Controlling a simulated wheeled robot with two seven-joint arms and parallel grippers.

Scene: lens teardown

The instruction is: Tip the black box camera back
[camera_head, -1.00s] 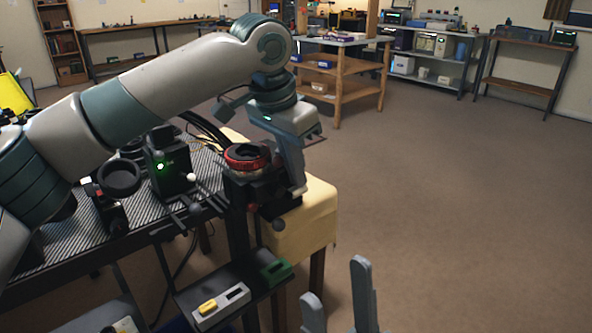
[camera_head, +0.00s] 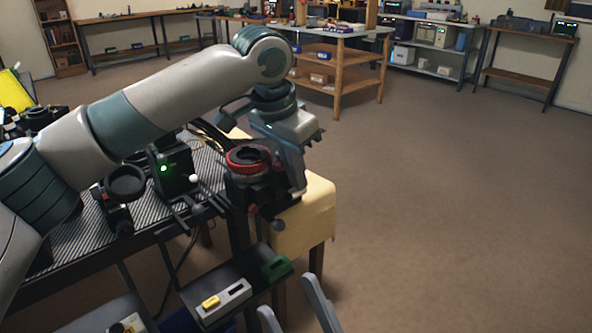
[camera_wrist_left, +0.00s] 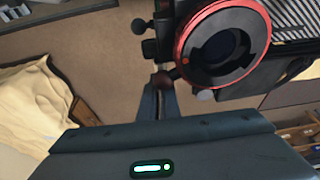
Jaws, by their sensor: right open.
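The black box camera (camera_head: 252,190) with a red ring mount (camera_head: 248,158) sits at the right end of the dark rig, the ring facing up. In the left wrist view the red ring (camera_wrist_left: 222,45) and part of the black body show at the upper right. My left gripper (camera_head: 298,188) points down close along the camera's right side. In the left wrist view its fingers (camera_wrist_left: 159,95) look together, near a small dark red knob (camera_wrist_left: 165,78); whether they touch the camera is unclear. My right gripper (camera_head: 292,298) is open and empty at the bottom, below the camera.
A black box with a green light (camera_head: 175,172) and a round black part (camera_head: 127,184) stand on the ribbed bench to the left. A shelf below holds a grey block with a yellow piece (camera_head: 211,302) and a green part (camera_head: 275,267).

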